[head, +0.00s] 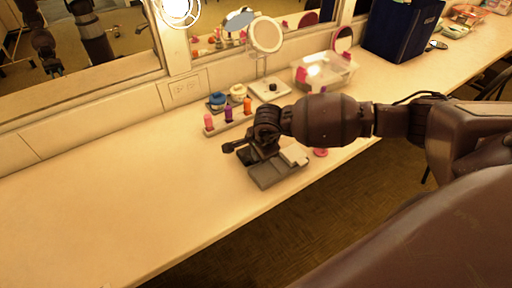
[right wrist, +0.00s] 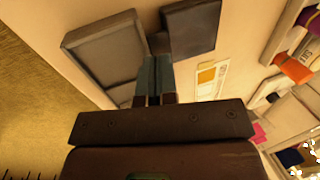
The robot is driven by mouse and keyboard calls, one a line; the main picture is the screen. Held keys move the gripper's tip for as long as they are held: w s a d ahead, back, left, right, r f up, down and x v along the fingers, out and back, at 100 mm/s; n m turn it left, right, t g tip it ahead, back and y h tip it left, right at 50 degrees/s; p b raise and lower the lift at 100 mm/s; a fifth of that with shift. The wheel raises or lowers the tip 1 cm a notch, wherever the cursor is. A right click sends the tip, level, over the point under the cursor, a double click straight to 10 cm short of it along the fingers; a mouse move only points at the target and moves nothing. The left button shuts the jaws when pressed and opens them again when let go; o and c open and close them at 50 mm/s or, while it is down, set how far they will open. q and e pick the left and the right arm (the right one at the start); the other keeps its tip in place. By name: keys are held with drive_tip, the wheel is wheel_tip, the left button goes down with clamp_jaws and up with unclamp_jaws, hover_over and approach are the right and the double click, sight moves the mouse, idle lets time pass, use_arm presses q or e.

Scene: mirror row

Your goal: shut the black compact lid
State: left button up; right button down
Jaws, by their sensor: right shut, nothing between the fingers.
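The black compact (head: 277,174) lies near the table's front edge, partly behind my right gripper in the head view. In the right wrist view a dark framed piece with a grey inside (right wrist: 98,64) lies left of the fingers, and a dark flat panel (right wrist: 192,27) lies ahead and right. I cannot tell for sure which is lid and which is base; they look spread apart, so the compact appears open. My right gripper (head: 250,153) is shut and empty, its fingertips (right wrist: 154,62) close to both pieces; contact is unclear. My left gripper is out of view.
A holder of lipsticks (head: 229,121), small jars (head: 217,100), a round mirror on a stand (head: 266,36) and a clear box (head: 324,75) stand behind. A pink round item (head: 320,152) lies to the right. The table (head: 110,190) is clear on the left.

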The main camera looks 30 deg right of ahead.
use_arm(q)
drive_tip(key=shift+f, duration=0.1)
use_arm(e)
drive_tip(key=shift+s+f, duration=0.4)
drive_tip(key=shift+f, duration=0.25)
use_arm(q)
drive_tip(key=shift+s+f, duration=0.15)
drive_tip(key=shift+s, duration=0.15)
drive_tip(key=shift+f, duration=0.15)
use_arm(e)
drive_tip(key=shift+w, duration=0.1)
drive_tip(key=shift+w+f+b, duration=0.15)
drive_tip(key=shift+w+b, duration=0.15)
drive_tip(key=shift+b, duration=0.15)
drive_tip(key=shift+w, duration=0.35)
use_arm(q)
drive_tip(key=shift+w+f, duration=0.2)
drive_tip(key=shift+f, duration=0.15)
